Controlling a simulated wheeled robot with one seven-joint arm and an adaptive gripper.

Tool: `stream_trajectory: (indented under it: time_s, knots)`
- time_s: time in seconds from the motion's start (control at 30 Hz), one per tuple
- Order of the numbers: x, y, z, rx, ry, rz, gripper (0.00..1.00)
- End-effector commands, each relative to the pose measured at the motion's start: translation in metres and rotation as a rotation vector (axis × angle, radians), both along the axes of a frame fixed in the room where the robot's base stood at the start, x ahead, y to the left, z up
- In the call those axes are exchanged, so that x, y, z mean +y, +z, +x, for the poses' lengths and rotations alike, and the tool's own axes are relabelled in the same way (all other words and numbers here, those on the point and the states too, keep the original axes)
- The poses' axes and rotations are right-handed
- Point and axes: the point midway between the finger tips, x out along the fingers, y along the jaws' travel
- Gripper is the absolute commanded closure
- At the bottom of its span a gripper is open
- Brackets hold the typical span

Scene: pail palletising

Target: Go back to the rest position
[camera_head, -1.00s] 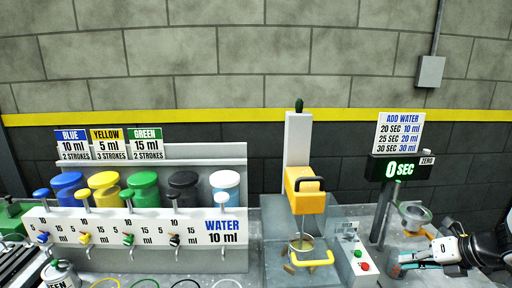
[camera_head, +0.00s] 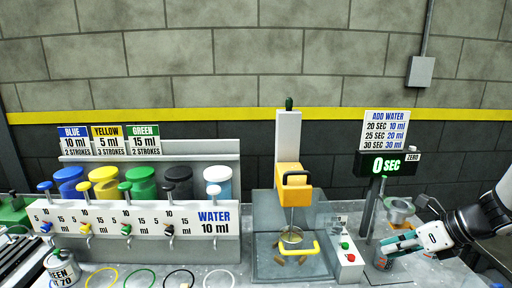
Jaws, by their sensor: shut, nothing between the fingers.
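My gripper (camera_head: 388,247) is at the lower right of the head view, at the end of my white and black arm that comes in from the right edge. Its teal-tipped fingers point left and are shut.
The yellow mixing machine (camera_head: 293,178) stands mid-bench, left of a control box (camera_head: 347,262) with red and green buttons. A timer display (camera_head: 388,165) and a metal funnel-like cup (camera_head: 399,210) are near my gripper. The paint dispenser (camera_head: 140,222) fills the left. A labelled pail (camera_head: 62,268) stands front left.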

Motion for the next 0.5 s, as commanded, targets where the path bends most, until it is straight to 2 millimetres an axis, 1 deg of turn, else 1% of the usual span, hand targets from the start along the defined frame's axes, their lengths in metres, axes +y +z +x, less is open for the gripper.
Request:
stream_trajectory:
  time_s: [0.03, 0.17, 0.27, 0.3, 0.4, 0.5]
  knots:
    - [0.012, 0.011, -0.004, -0.029, 0.071, -0.039, 1.0]
    - [0.045, 0.038, -0.022, -0.118, 0.31, -0.17, 1.0]
    - [0.074, 0.061, -0.044, -0.208, 0.555, -0.305, 1.0]
    - [0.084, 0.069, -0.054, -0.245, 0.656, -0.361, 1.0]
    - [0.106, 0.086, -0.081, -0.336, 0.907, -0.502, 1.0]
    - [0.122, 0.1, -0.108, -0.423, 1.156, -0.645, 1.0]
